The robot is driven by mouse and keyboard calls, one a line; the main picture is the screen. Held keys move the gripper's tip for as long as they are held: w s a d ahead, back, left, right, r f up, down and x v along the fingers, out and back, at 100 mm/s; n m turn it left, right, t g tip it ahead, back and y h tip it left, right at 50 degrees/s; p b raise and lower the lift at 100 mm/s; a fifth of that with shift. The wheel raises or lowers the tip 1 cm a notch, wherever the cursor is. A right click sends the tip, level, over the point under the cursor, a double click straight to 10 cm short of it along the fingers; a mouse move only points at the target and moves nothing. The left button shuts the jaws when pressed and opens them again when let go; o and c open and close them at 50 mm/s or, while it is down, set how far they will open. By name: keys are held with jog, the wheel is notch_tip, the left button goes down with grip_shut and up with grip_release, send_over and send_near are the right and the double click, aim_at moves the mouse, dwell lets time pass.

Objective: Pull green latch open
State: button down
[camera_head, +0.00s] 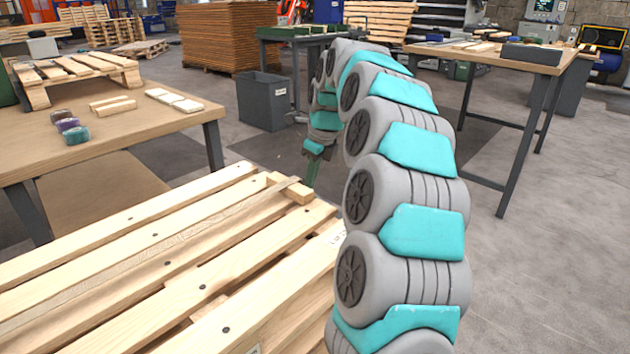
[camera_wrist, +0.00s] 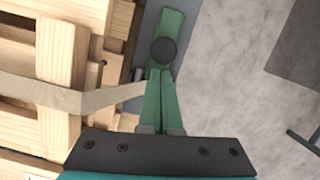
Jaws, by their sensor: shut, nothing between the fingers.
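The green latch (camera_wrist: 174,22) shows at the top of the wrist view, just off the pallet's right edge. It is a green bar with a round dark knob (camera_wrist: 163,52) on it. My gripper (camera_wrist: 160,74) is shut and empty, its two long green fingers side by side. Their tips appear right at the near edge of the knob; I cannot tell whether they touch it. In the head view my gripper (camera_head: 312,172) points down beyond the pallet's far right corner. The latch cannot be made out there.
The wooden pallet stack (camera_head: 150,260) fills the lower left, with a beige strip (camera_wrist: 60,92) running across it towards my fingers. A wooden table (camera_head: 120,145) stands left, a grey bin (camera_head: 265,100) behind, and another table (camera_head: 490,55) at right. Open floor (camera_head: 560,200) lies right.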

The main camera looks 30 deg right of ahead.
jog(key=shift+w+a+r+p, duration=0.1)
jog(key=shift+w+a+p, duration=0.25)
jog(key=shift+w, duration=0.55)
jog(key=shift+w+a+f+p, duration=0.1)
jog(key=shift+w+a+p, duration=0.25)
jog(key=shift+w, duration=0.5)
jog(key=shift+w+a+r+p, duration=0.1)
jog(key=shift+w+a+p, duration=0.25)
jog(key=shift+w, duration=0.55)
jog(key=shift+s+d, duration=0.1)
jog(key=shift+d, duration=0.1)
